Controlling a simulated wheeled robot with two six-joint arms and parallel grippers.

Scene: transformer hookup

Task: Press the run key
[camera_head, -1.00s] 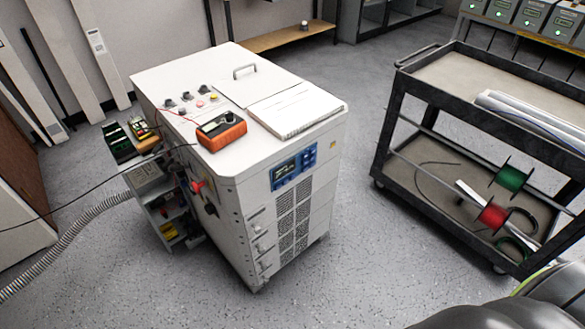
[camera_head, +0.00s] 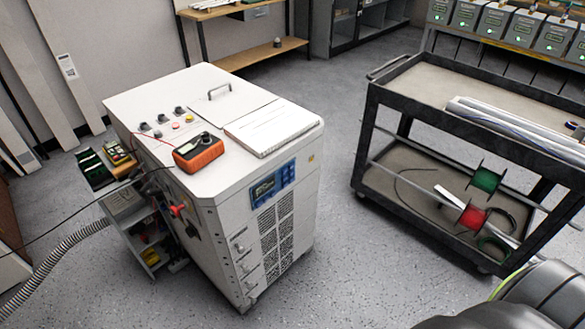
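A white cabinet (camera_head: 222,215) stands on the floor left of centre. Its front carries a blue control panel (camera_head: 272,184) with a small display and several keys. The keys are too small to tell which is the run key. More knobs and buttons (camera_head: 168,127) sit on the cabinet's top left. Part of my arm shows at the bottom right corner, away from the cabinet. Neither gripper is in view.
An orange meter (camera_head: 199,153) and a stack of white paper (camera_head: 273,131) lie on the cabinet. A dark cart (camera_head: 372,140) with spools stands at right. A corrugated hose (camera_head: 62,252) is at left. Floor between cabinet and cart is clear.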

